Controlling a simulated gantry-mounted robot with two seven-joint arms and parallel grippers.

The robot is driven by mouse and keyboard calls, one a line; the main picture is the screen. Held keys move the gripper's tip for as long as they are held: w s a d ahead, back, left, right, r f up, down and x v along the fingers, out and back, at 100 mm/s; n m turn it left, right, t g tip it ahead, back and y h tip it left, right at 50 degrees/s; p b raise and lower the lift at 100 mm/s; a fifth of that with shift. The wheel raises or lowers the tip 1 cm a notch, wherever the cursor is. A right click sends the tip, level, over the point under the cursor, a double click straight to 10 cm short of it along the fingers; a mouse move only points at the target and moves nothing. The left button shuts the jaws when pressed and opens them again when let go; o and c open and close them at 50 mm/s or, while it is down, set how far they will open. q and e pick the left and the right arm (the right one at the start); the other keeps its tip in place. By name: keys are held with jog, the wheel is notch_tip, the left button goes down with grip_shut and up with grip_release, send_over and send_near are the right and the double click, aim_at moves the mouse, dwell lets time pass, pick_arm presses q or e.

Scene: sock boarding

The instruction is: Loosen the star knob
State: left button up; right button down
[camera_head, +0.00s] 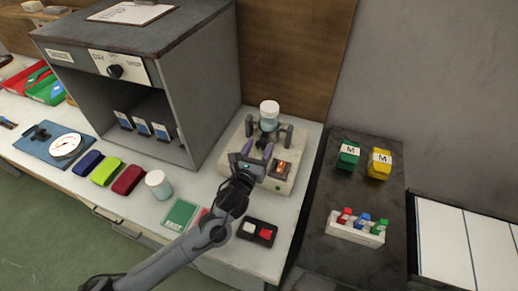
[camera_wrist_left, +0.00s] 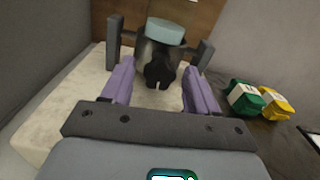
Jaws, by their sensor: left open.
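A black star knob (camera_wrist_left: 160,72) sits on the front of a fixture below a pale blue round lid (camera_wrist_left: 172,32) in the left wrist view. Two dark grey posts flank it. The fixture's beige base (camera_head: 290,150) stands on the bench in the head view, with a white jar-like top (camera_head: 269,112); the knob is hard to make out there. My left gripper (camera_head: 252,152) is open at the front of the fixture. Its purple fingers (camera_wrist_left: 160,92) lie apart, one on each side of the knob in the picture; I see no contact. My right gripper is not in view.
An orange-lit switch (camera_head: 282,168) is on the base, right of my gripper. A black tray with a red and a white block (camera_head: 257,231), a green card (camera_head: 181,214) and a white jar (camera_head: 158,184) lie nearby. A grey cabinet (camera_head: 205,85) stands left.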

pick_arm(q)
jog(key=shift+w, duration=0.15)
jog(key=c, duration=1)
jog(key=shift+r+n+p, duration=0.2)
jog(key=shift+n+p, duration=1)
jog(key=shift+f+n+p, duration=0.1)
jog(key=shift+n+p, duration=0.5)
jog(key=shift+n, duration=0.5)
jog(key=shift+f+n, duration=0.1)
jog(key=shift+n, duration=0.4)
jog(key=o, duration=1)
